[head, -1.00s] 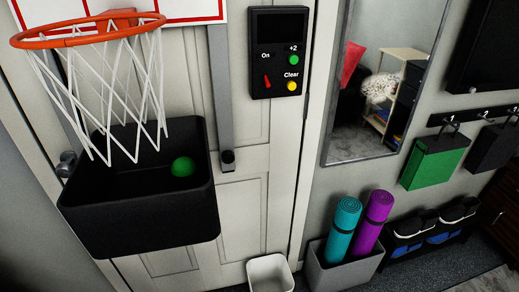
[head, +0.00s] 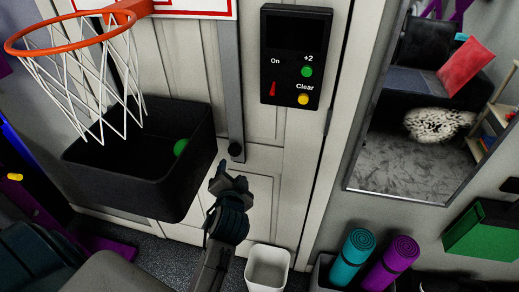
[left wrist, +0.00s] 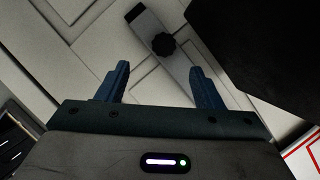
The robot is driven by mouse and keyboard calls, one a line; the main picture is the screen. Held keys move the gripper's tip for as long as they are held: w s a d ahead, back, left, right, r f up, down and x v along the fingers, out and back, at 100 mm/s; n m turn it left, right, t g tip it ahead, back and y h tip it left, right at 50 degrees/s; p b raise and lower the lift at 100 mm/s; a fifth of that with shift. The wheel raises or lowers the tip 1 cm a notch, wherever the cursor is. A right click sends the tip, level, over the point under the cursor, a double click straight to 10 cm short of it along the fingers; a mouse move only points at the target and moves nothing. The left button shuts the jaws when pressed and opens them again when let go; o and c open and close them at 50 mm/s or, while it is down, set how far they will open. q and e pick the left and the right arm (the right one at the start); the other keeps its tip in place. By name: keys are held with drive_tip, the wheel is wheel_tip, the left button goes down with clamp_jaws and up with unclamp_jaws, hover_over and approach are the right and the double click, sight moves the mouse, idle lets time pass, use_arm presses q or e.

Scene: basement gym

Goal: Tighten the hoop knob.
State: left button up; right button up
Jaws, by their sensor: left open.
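The hoop knob (head: 236,149) is a dark round knob at the lower end of a grey vertical strap on the white door. In the left wrist view the knob (left wrist: 163,44) has a lobed rim and lies beyond the gap between my fingers. My left gripper (head: 230,172) is open and empty, just below the knob in the head view and apart from it. It also shows in the left wrist view (left wrist: 160,82). The orange hoop (head: 78,28) with its white net hangs at the upper left. My right gripper is not in view.
A black bin (head: 140,180) holding a green ball (head: 180,147) hangs left of the knob, close to my left gripper. A black score panel (head: 290,55) is at the upper right. A white bin (head: 267,268) stands below. Rolled mats and a mirror are to the right.

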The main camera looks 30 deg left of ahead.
sight(235, 152)
use_arm(q)
drive_tip(key=x, duration=0.3)
drive_tip(key=p+x, duration=0.1)
drive_tip(key=x, duration=0.2)
drive_tip(key=r+p+x, duration=0.1)
drive_tip(key=x, duration=0.2)
drive_tip(key=shift+w, duration=0.25)
drive_tip(key=shift+w+a+f, duration=0.3)
drive_tip(key=shift+w+a, duration=0.1)
drive_tip(key=shift+w, duration=0.1)
drive_tip(key=c, duration=1)
drive_tip(key=shift+o, duration=0.2)
